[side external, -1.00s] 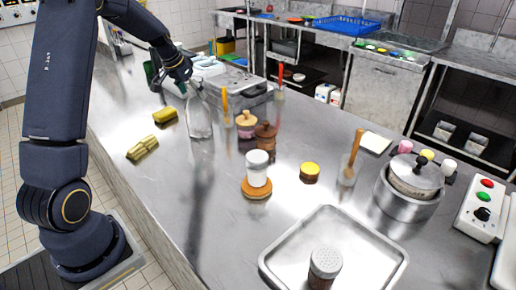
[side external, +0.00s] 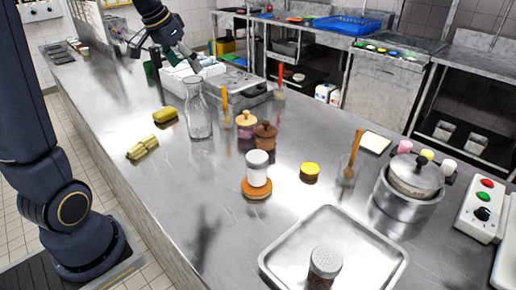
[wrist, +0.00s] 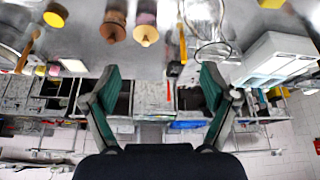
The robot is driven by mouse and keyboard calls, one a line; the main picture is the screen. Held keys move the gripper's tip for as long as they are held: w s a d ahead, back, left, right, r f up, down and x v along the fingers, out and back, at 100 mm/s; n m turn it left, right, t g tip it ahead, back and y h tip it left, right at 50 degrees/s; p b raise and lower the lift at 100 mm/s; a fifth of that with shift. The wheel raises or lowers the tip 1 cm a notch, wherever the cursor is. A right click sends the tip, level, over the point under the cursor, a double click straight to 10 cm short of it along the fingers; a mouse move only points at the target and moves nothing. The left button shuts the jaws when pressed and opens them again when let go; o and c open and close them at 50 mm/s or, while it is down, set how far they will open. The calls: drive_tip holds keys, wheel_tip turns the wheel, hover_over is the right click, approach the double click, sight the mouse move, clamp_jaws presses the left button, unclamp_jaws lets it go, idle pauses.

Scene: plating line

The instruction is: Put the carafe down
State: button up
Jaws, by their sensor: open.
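The clear glass carafe (side external: 198,112) stands upright on the steel counter in the side external view. It also shows in the wrist view, near the top right of centre (wrist: 206,45). My gripper (side external: 173,66) is up and behind the carafe's top, to its left in the side external view, apart from it. In the wrist view my gripper (wrist: 157,78) has its two green-padded fingers spread wide, with nothing between them.
A white box (side external: 192,74) stands just behind the carafe. A metal tray (side external: 380,268) lies at the front.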

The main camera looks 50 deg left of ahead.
drive_tip(key=s+d+f+m, duration=0.1)
drive_tip(key=s+d+f, duration=0.1)
drive_tip(key=s+d, duration=0.6)
drive_tip(key=s+d+f, duration=0.2)
drive_tip(key=s+d, duration=0.7)
drive_tip(key=d, duration=0.2)
drive_tip(key=shift+d+m+t+h, duration=0.3)
drive_tip(key=shift+d+m, duration=0.1)
